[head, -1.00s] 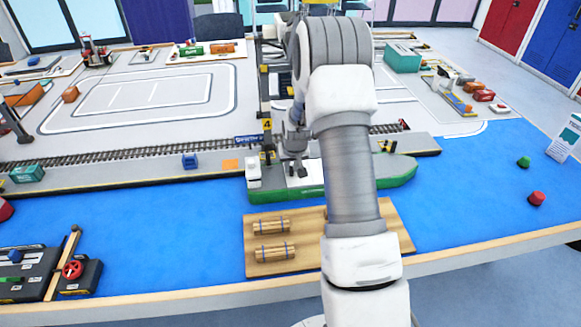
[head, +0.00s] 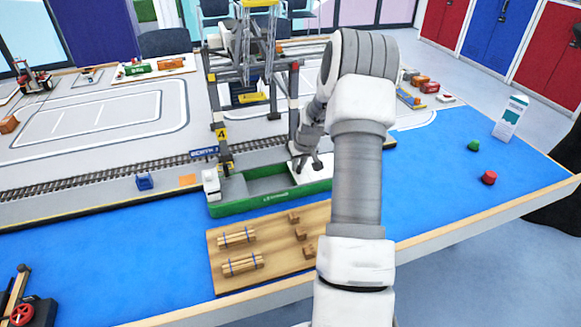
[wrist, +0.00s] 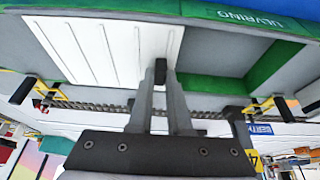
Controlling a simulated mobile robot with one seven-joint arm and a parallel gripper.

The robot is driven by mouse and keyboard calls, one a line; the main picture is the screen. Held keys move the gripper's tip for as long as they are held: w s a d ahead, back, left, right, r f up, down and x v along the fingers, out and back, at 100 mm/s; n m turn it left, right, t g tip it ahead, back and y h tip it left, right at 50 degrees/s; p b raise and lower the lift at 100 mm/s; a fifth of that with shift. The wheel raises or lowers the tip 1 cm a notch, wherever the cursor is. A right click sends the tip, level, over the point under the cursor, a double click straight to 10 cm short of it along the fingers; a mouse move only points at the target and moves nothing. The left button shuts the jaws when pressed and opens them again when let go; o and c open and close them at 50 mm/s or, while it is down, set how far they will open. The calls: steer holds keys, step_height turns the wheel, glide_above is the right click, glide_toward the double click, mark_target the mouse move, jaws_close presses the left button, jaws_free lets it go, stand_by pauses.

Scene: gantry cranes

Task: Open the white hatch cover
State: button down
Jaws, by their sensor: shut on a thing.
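The white hatch cover (head: 322,172) is a flat ribbed panel on the grey and green ship (head: 262,203). It lies toward the right part of the ship, with a grey open hold (head: 258,188) to its left. In the wrist view the cover (wrist: 105,48) fills the upper left, and the bare hold (wrist: 215,50) shows to its right. My gripper (head: 306,165) is over the cover's left edge. In the wrist view my gripper (wrist: 160,72) has its fingers close together on a small dark handle at the cover's edge. The fingers partly hide the handle.
A gantry crane (head: 250,75) stands over the ship, its legs close to my arm. A wooden board (head: 270,250) with log bundles and small blocks lies in front. A green buoy (head: 473,146) and red buoy (head: 489,178) stand on the open blue surface at right.

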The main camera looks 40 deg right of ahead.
steer(key=c, duration=0.8)
jaws_free()
steer(key=shift+c, duration=0.2)
steer(key=p+v, duration=0.1)
steer(key=v, duration=1.6)
steer(key=shift+s+r, duration=0.15)
steer(key=shift+a, duration=0.1)
